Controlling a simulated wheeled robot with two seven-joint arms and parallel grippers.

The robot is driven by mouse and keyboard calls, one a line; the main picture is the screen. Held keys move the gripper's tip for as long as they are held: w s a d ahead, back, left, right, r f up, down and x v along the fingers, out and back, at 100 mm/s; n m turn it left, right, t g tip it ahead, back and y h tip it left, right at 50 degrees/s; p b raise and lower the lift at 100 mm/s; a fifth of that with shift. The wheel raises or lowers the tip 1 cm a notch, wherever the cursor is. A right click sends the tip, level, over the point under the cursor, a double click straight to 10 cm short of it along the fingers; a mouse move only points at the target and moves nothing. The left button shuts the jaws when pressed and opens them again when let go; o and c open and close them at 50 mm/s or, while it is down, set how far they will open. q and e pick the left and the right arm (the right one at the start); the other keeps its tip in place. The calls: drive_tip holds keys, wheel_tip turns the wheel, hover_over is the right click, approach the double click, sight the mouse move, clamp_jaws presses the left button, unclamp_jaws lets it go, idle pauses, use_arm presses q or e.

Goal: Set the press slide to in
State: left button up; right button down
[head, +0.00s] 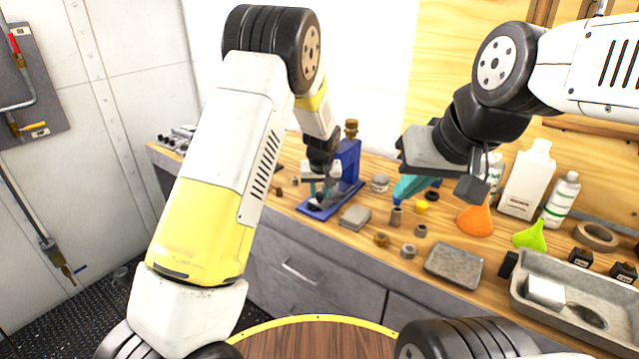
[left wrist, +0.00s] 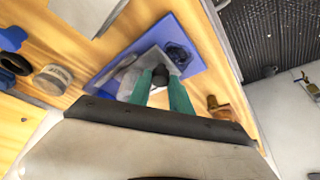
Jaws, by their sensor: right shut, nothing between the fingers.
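The slide's exact position is partly hidden by my fingers. My right gripper (head: 400,194) is shut and empty, right of the press.
Small jars and metal parts (head: 382,240) stand right of the press. Further right are an orange funnel (head: 475,218), a green funnel (head: 530,237), white bottles (head: 526,180) and a grey tray (head: 515,290). A grey block (head: 355,218) lies just in front of the press.

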use_arm(q)
clamp_jaws()
idle(1.1)
